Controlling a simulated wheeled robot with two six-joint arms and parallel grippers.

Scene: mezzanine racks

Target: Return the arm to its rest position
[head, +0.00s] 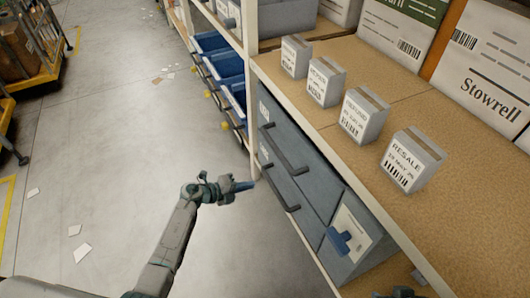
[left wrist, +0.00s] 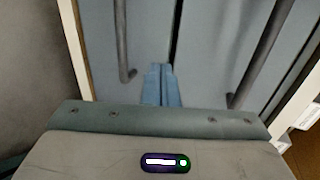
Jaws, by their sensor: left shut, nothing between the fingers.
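My left arm reaches in from the bottom of the head view. Its left gripper (head: 246,186) is shut and empty, its blue fingertips in front of the grey drawer fronts (head: 310,185). In the left wrist view the shut fingers (left wrist: 161,84) point at the drawer fronts (left wrist: 200,45), between two dark bar handles (left wrist: 122,45). I cannot tell whether the fingertips touch a drawer. A small dark part at the bottom right edge of the head view may be my right gripper (head: 402,291); its fingers cannot be made out.
Several small white labelled boxes (head: 418,160) stand on the wooden shelf (head: 455,215) above the drawers. Blue bins (head: 226,66) sit further along the rack. The floor (head: 110,150) left of the arm is mostly clear, with paper scraps.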

